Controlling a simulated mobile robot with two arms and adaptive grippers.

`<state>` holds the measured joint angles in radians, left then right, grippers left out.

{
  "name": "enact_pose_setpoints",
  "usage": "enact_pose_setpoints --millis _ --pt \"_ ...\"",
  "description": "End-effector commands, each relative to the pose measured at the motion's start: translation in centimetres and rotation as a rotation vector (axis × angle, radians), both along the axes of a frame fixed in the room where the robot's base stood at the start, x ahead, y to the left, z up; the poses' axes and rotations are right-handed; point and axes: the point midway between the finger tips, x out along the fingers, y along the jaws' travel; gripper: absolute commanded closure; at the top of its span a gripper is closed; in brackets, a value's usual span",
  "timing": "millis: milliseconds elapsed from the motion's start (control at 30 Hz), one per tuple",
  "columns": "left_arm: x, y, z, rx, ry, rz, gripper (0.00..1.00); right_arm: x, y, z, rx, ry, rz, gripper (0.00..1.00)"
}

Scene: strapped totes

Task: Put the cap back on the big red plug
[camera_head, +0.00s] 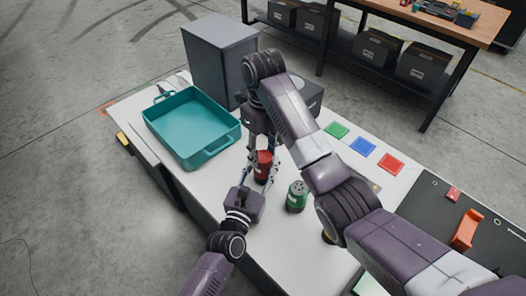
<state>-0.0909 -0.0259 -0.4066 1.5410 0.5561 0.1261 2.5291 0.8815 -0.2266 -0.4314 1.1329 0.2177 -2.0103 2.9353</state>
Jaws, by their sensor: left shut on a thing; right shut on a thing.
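The big red plug (262,177) stands roughly upright on the white table, between my two grippers. My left gripper (259,176) reaches in from the front and is shut on its lower part. My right gripper (263,152) comes down from above and behind, shut on the red upper piece, which looks like the cap (264,157). Fingers partly cover both pieces. I cannot tell whether the cap is seated on the plug or just above it. A green plug (297,197) with a dark, holed top stands to the right.
A teal tray (222,143) lies left on the table (228,176), near a grey box (222,55). Green (337,130), blue (363,146) and red (391,164) squares lie at the right. My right arm hides part of the table. A dark mat (432,205) holds red pieces.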

Motion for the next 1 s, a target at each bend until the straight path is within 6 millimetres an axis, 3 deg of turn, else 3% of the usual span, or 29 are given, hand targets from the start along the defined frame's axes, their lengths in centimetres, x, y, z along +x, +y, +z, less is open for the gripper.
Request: enact_pose_setpoints --millis 167,200,333,733,867,1000 --pt "0.0 0.0 0.0 0.000 0.001 0.000 1.00 0.1 0.0 0.1 0.000 -0.004 0.001 0.75" --pt "0.0 0.0 0.0 0.000 0.001 0.000 1.00 0.1 0.0 0.1 0.000 -0.004 0.001 0.59" --pt "0.0 0.0 0.0 0.000 0.001 0.000 1.00 0.1 0.0 0.1 0.000 -0.003 0.002 0.45" --pt "0.0 0.0 0.0 0.000 0.001 0.000 1.00 0.2 0.1 0.3 0.001 -0.009 0.075 0.48" --pt "0.0 0.0 0.0 0.000 0.001 0.000 1.00 0.7 0.5 1.1 0.003 -0.028 0.266 0.48" --pt "0.0 0.0 0.0 0.000 0.000 0.000 1.00 1.2 0.9 2.2 -0.003 -0.052 0.575 0.48"
